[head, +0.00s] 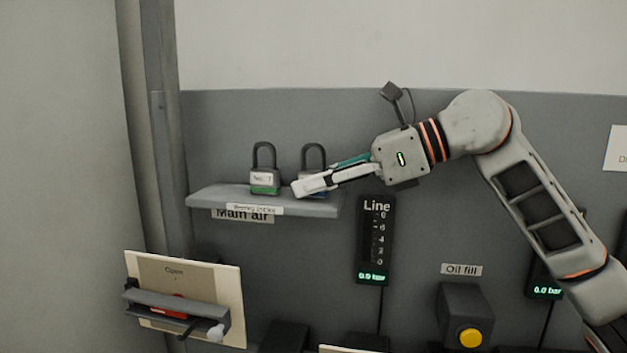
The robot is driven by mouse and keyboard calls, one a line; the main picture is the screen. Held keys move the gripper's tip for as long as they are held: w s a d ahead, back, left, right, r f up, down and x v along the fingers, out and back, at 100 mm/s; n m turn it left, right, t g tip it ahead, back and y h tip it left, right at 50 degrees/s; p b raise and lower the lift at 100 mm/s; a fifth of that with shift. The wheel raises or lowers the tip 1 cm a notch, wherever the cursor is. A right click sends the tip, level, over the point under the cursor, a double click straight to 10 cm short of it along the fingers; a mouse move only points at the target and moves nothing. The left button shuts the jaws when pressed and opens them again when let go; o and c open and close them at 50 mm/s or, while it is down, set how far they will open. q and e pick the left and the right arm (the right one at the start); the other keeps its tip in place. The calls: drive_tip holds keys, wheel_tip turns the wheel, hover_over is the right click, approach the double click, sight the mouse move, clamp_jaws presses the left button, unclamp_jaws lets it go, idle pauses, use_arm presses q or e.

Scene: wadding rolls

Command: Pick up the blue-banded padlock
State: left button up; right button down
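Two padlocks with dark shackles stand upright on a small grey shelf (210,199). The left padlock (263,176) has a green band and a white label. The right padlock (314,158) stands beside it; a little blue shows low on its body, and most of that body is hidden by my gripper. My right gripper (318,180) reaches in from the right, with its near white finger across the front of the right padlock. Its far finger is mostly hidden, so I cannot tell whether it grips the padlock. My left gripper is not in view.
A "Line" gauge (375,240) hangs on the grey panel right of the shelf. Below left is an "Open" board (230,285) with a grey bracket and red part. An "Oil fill" box (466,310) with a yellow button is lower right. The panel above the shelf is clear.

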drive_tip(key=shift+r, duration=0.1)
wheel_tip(320, 180, up, 20)
drive_tip(key=shift+p, duration=0.35)
idle(0.5)
idle(0.8)
